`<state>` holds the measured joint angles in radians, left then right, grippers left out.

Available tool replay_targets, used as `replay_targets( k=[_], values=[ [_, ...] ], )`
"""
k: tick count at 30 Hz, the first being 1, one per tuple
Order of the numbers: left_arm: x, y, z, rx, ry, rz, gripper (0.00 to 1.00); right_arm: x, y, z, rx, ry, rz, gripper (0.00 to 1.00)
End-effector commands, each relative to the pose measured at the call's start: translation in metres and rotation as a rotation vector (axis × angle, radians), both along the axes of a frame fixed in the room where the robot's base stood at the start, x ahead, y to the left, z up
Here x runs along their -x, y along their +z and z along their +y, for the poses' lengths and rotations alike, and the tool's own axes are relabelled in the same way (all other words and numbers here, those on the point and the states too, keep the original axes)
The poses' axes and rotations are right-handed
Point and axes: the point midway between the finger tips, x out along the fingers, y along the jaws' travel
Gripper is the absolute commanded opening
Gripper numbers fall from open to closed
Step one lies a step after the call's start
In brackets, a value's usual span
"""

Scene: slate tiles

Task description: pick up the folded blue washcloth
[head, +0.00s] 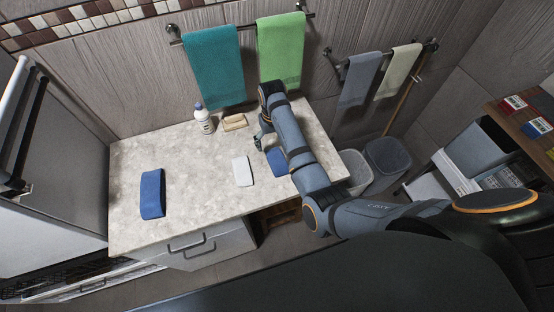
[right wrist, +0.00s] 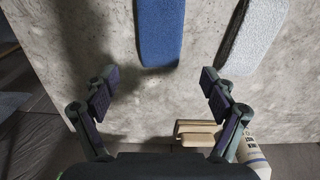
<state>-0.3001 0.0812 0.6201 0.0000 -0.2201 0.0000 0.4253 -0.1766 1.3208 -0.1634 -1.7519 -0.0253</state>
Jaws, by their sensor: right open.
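A folded blue cloth (head: 277,161) lies on the stone counter, partly hidden by my right arm in the head view. It also shows in the right wrist view (right wrist: 160,32), at the top, in line with the gap between the fingers. My right gripper (right wrist: 160,84) is open and empty, with its fingertips apart from this cloth. In the head view the right gripper (head: 263,136) is above the counter, just behind the cloth. A second, longer blue folded piece (head: 152,193) lies at the counter's left. I cannot tell which blue piece is the washcloth. My left gripper is out of view.
A white folded cloth (head: 243,171) lies beside the nearer blue one. A white bottle (head: 204,120) and a beige block (head: 235,122) stand at the back of the counter (head: 190,170). Towels hang on wall rails behind. The counter between the left blue piece and the white cloth is clear.

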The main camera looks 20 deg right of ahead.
Motion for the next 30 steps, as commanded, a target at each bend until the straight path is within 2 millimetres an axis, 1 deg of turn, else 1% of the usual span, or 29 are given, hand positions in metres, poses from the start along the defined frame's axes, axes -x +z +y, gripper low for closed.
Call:
replay_targets(
  k=[2, 5, 8, 12, 15, 18, 23, 24, 26, 30],
  values=[
    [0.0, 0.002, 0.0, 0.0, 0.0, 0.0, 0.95, 0.0, -0.006, 0.0, 0.0, 0.0, 0.0, 0.85],
    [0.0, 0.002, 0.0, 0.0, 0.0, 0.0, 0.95, 0.0, -0.009, 0.0, 0.0, 0.0, -0.002, 0.85],
    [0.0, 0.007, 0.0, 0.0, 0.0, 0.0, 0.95, 0.0, -0.014, 0.0, 0.001, 0.0, 0.001, 0.85],
    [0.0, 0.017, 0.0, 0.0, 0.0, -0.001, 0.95, -0.001, -0.038, 0.0, 0.0, 0.001, 0.003, 0.85],
    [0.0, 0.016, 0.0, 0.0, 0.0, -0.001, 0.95, -0.001, -0.054, 0.0, 0.0, 0.0, 0.001, 0.85],
    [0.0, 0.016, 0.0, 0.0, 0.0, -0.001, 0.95, -0.001, -0.06, 0.001, 0.0, -0.001, -0.001, 0.85],
    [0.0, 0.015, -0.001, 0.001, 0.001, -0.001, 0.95, -0.001, -0.061, 0.001, 0.0, -0.001, -0.002, 0.85],
    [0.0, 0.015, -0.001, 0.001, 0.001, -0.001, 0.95, -0.001, -0.06, 0.001, 0.0, -0.001, -0.002, 0.84],
    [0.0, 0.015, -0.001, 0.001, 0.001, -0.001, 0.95, -0.001, -0.06, 0.001, 0.0, -0.001, -0.002, 0.75],
    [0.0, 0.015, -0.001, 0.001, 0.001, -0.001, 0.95, -0.001, -0.06, 0.001, 0.0, -0.001, -0.002, 0.56]
  ],
)
